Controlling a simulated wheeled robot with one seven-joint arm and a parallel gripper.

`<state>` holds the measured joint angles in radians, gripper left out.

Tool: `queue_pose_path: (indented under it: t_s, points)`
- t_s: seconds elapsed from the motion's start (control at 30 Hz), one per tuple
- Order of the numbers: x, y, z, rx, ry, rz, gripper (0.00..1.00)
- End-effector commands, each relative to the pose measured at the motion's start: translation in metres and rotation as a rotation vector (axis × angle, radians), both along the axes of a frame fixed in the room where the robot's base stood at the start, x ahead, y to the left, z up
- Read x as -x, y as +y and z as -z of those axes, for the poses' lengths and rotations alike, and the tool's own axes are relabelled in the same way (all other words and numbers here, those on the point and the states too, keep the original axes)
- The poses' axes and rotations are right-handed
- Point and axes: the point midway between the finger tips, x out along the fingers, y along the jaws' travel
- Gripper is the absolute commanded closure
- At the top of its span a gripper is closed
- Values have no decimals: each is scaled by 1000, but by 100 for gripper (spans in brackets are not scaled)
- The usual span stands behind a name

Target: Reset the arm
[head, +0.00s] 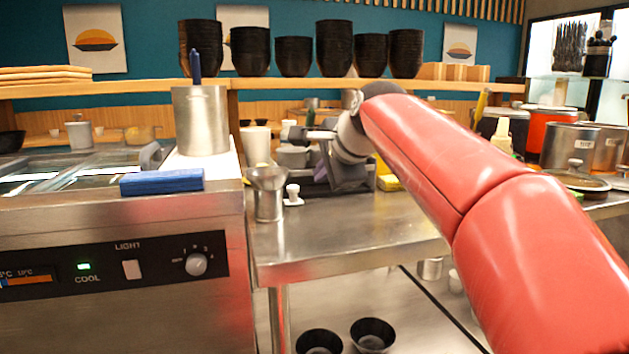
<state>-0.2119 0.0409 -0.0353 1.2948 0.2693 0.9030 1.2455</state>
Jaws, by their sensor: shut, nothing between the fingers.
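My red-sleeved arm reaches in from the lower right and bends at its dark upper end. My gripper (318,134) is small in view below that bend, above the steel counter (340,220). It points left and is shut, with nothing seen held in it. Its fingertips are hard to make out against the grey and dark items behind them.
A cooler (110,285) with a blue block (162,181) and a steel canister (201,120) stands at left. A steel cup (268,192) is on the counter. Black bowl stacks (334,48) line the shelf. Pots (569,146) stand at right. The counter's front middle is clear.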

Motion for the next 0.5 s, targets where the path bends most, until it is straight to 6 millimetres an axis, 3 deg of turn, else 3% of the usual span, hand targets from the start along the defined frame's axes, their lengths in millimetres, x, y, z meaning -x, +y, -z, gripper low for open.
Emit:
queue_pose_path:
  t_s: [0.17, 0.27, 0.37, 0.5]
  points:
    - [15, -9, 0, 34, -1, -13, 100]
    - [40, -26, 16, 135, -1, -56, 100]
    - [80, -51, 48, 298, 2, -140, 100]
    - [150, -85, 107, 556, 21, -304, 100]
